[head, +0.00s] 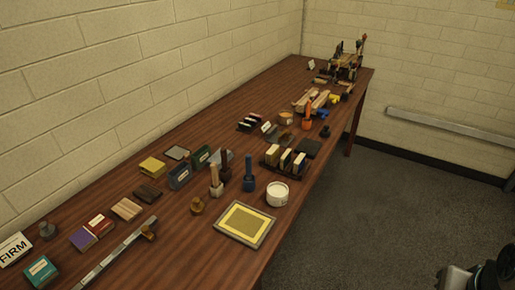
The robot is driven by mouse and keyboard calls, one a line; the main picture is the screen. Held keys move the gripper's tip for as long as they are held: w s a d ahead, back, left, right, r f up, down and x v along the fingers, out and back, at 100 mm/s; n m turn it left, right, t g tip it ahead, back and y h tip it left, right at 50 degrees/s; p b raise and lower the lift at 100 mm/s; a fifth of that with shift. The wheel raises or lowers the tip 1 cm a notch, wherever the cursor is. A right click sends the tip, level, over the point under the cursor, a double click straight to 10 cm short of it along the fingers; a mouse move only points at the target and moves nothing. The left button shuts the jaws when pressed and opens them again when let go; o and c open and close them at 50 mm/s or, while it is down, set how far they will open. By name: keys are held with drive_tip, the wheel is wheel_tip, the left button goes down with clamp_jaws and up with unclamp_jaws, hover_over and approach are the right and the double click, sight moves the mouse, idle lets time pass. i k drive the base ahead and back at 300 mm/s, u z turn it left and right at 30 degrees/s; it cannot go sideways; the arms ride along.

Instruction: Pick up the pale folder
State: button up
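I cannot single out a pale folder with certainty on the long brown wooden table (175,235). Several pale upright pieces (272,155) stand in a dark rack near the table's right edge. Two pale wooden bars (319,102) lie farther back. These are the palest long or flat pieces, but at this size I cannot tell whether either is the folder. Part of my arm shows at the bottom right corner, off the table and over the floor. My gripper's fingers do not show.
A yellow framed tray (218,226) lies at the front edge by a white tub (277,194). Handled stamps (249,178) stand behind it. Boxes, a metal bar (110,258) and a FIRM sign (14,249) fill the near left. A block wall borders the back; the floor (385,215) right is clear.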

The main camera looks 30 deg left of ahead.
sight(214, 168)
drive_tip(key=i, duration=1.7)
drive_tip(key=u, duration=3.6)
drive_tip(key=i, duration=0.5)
